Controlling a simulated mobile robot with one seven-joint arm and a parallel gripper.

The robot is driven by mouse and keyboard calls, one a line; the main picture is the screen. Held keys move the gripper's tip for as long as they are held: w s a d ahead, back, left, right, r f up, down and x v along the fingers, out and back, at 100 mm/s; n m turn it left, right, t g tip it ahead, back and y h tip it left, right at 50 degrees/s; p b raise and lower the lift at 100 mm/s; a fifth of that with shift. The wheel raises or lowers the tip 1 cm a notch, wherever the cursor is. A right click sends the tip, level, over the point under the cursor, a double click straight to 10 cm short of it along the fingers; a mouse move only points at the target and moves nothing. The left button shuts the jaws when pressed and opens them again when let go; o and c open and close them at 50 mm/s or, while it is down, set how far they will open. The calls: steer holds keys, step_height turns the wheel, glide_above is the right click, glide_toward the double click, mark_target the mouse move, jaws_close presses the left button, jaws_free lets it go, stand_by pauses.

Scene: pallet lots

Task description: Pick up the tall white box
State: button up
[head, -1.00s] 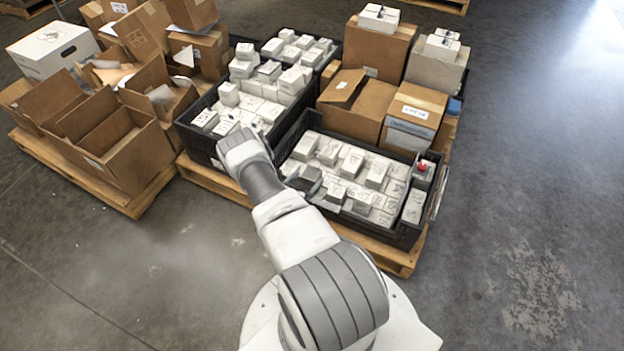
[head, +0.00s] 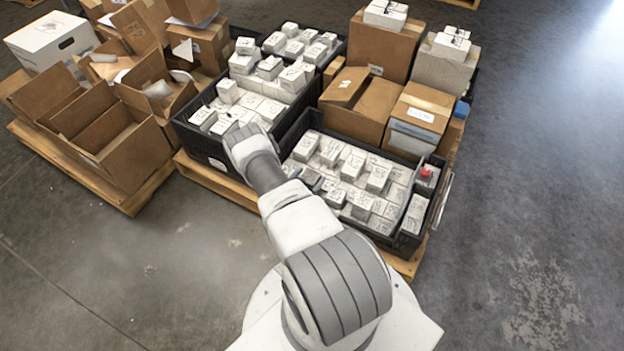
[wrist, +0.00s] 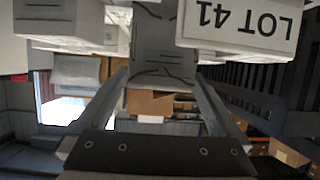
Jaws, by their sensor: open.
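One upright white box (head: 414,213) stands at the right end of the near crate (head: 398,244). In the wrist view, my gripper (wrist: 163,78) is open, its two fingers apart. A pale grey-white box (wrist: 163,45) shows between and beyond the fingertips; I see no contact. A white box marked LOT 41 (wrist: 240,22) appears upside down at upper right. Another white box (wrist: 75,22) is at upper left. In the head view my wrist mostly hides the gripper.
The far black crate (head: 208,150) is left of the near one, on a wooden pallet (head: 212,180). Brown cartons (head: 365,112) stand behind the near crate. Open cartons (head: 115,140) fill the left pallet. Floor is clear at the front left and right.

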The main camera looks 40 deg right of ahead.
steer(key=shift+d+f, duration=0.1)
steer(key=shift+d, duration=0.05)
jaws_close()
stand_by(0.5)
